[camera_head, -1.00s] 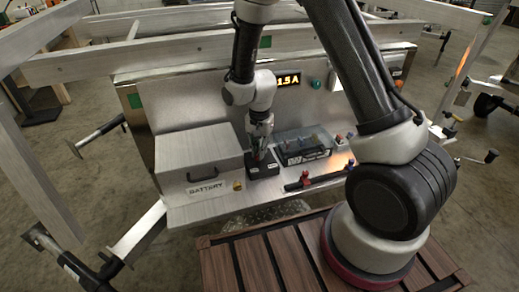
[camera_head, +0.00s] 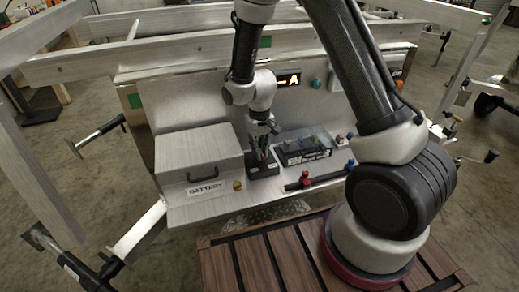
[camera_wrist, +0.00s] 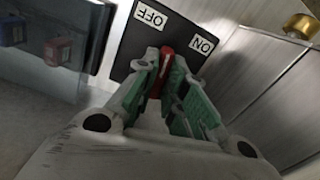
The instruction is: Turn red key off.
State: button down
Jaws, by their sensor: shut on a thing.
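The red key (camera_wrist: 165,62) stands on a black switch box (camera_wrist: 128,45), which also shows in the head view (camera_head: 263,170). The box carries an OFF label (camera_wrist: 150,16) at upper left and an ON label (camera_wrist: 203,45) at right in the wrist view. My gripper (camera_wrist: 164,72) is shut on the red key, with its green-padded fingers on either side of it. In the head view my gripper (camera_head: 260,150) is over the box and hides most of the key. The key's exact angle is hard to tell. A display (camera_head: 289,80) behind my arm shows a dash and an A.
A metal battery box (camera_head: 200,160) with a handle is close on the left. A clear-covered black unit (camera_head: 303,150) is on the right, with red and blue terminals (camera_head: 305,178) in front. A brass knob (camera_wrist: 300,26) shows in the wrist view.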

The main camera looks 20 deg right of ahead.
jog(key=n, duration=0.7)
dwell(0.6)
jog(key=c, duration=1.5)
grip_release()
notch_tip(320, 180, up, 12)
jog(key=shift+r, duration=0.1)
